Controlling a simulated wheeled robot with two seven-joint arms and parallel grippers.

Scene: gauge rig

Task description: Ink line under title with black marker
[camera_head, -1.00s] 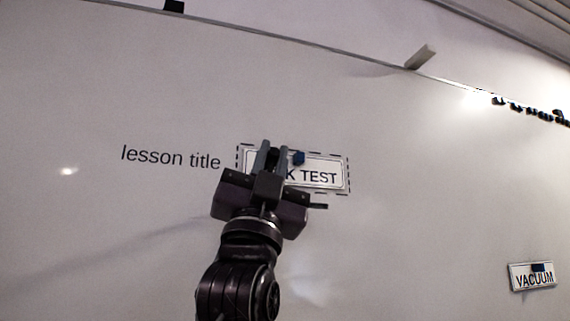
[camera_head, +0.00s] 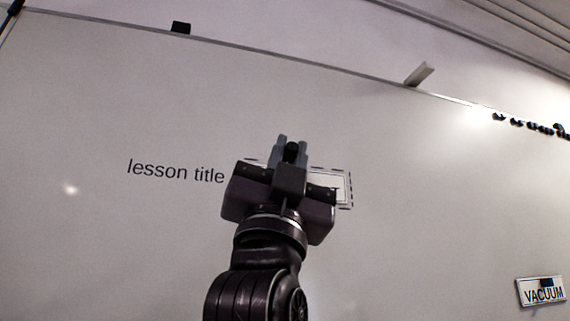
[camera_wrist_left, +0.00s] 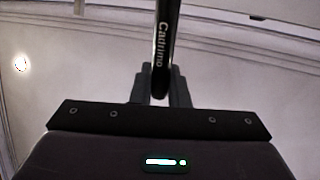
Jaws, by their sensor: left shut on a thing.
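The words "lesson title" (camera_head: 176,171) are printed in black on the whiteboard (camera_head: 110,110), left of my left gripper. My left gripper (camera_head: 291,150) is in front of the board, shut on the black marker (camera_head: 292,152). The marker's dark end shows between the fingers. In the left wrist view the marker (camera_wrist_left: 163,45) stands between the fingertips (camera_wrist_left: 160,85), with pale lettering along its barrel. The white title card (camera_head: 341,186) in a dashed outline is mostly hidden behind the gripper. I cannot tell whether the marker touches the board, and no line shows under the title.
A card reading "VACUUM" (camera_head: 541,293), with a dark blue piece on it, is at the lower right. A black clip (camera_head: 181,28) and a pale bracket (camera_head: 419,74) sit on the board's top edge. Several dark items (camera_head: 530,126) line the far right edge. The board's left part is clear.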

